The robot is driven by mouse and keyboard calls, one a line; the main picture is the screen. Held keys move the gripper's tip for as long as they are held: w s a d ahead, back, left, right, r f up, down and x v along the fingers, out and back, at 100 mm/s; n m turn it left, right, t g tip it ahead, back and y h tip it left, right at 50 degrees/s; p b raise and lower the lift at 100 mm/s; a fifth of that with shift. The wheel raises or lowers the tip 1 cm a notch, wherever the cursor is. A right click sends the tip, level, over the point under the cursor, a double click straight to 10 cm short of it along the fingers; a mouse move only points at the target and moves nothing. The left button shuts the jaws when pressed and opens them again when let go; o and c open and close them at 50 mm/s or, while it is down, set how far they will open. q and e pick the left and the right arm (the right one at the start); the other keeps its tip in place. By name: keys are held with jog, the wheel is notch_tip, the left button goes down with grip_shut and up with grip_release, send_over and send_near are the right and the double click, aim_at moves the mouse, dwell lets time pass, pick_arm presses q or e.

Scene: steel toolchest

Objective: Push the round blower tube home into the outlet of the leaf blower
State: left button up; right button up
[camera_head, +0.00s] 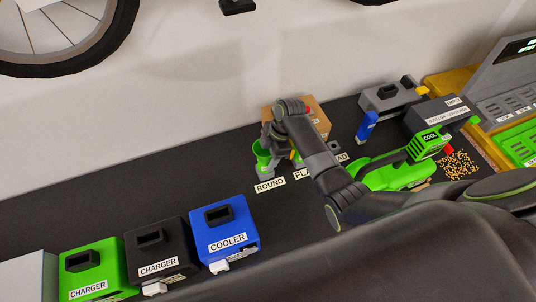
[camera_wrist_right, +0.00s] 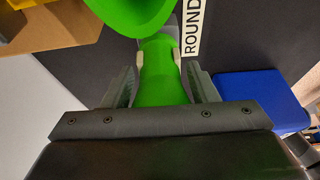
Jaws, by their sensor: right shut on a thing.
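The green round blower tube (camera_head: 261,153) is upright with its flared end up, by the ROUND label (camera_head: 270,185) on the dark bench top. In the right wrist view the tube (camera_wrist_right: 160,75) lies between both fingers of my right gripper (camera_wrist_right: 161,88), which is shut on its narrower part. The right gripper (camera_head: 268,163) also shows in the head view, partly behind my arm. The green leaf blower (camera_head: 395,176) lies on the bench to the right, apart from the tube. Its outlet is not clearly visible. My left gripper is not in view.
A cardboard box (camera_head: 314,113) stands behind the tube. A blue bottle (camera_head: 367,125) and a grey case (camera_head: 440,118) stand farther right. Spilled orange bits (camera_head: 459,165) lie by the blower. Blue (camera_head: 224,228), black (camera_head: 160,250) and green boxes stand at front left.

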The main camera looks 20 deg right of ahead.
jog(key=shift+f, duration=0.35)
jog(key=o, duration=1.3)
jog(key=shift+c, duration=0.2)
jog(key=v, duration=1.7)
jog(key=shift+r, duration=0.25)
jog(key=shift+f, duration=0.1)
